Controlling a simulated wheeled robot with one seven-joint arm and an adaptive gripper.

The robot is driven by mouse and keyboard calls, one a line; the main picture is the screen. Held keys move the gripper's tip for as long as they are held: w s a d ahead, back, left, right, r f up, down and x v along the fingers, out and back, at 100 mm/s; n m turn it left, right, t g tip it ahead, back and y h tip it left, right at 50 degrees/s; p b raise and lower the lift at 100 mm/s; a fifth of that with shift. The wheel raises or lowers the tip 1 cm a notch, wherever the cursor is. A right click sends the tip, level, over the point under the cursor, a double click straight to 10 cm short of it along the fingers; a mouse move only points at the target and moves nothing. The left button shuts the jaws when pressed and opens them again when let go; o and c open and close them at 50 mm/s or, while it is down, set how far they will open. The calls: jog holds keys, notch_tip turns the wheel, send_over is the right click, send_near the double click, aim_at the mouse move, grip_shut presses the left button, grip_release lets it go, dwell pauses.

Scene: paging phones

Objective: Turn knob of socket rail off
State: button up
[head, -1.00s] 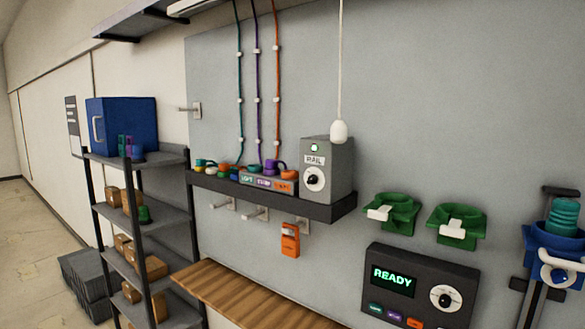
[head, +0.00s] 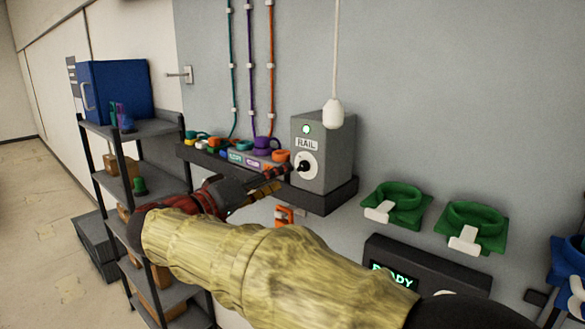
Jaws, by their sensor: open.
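The socket rail's control is a grey box labelled RAIL (head: 328,160) on a dark wall shelf. Its knob (head: 304,166) is black on a round white dial, and a small lamp above the label glows pale green. My gripper (head: 284,174) reaches in from the left with its fingertips close to the knob. It is open, and I cannot tell whether a finger touches the knob. My arm crosses the lower middle of the view and hides part of the wall and bench.
A white pull cord handle (head: 334,113) hangs just in front of the box. Plugs and coloured cables sit on the dark shelf (head: 325,199) left of it. Green holders (head: 396,204) and a dark display panel (head: 392,266) are at lower right. A shelving rack (head: 150,130) stands left.

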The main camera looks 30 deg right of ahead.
aim_at(300, 168)
jog(key=x, duration=0.7)
jog(key=shift+d+f+p, duration=0.1)
jog(key=shift+d+p, duration=0.2)
jog(key=shift+p, duration=0.1)
jog(key=shift+c, duration=0.4)
grip_shut()
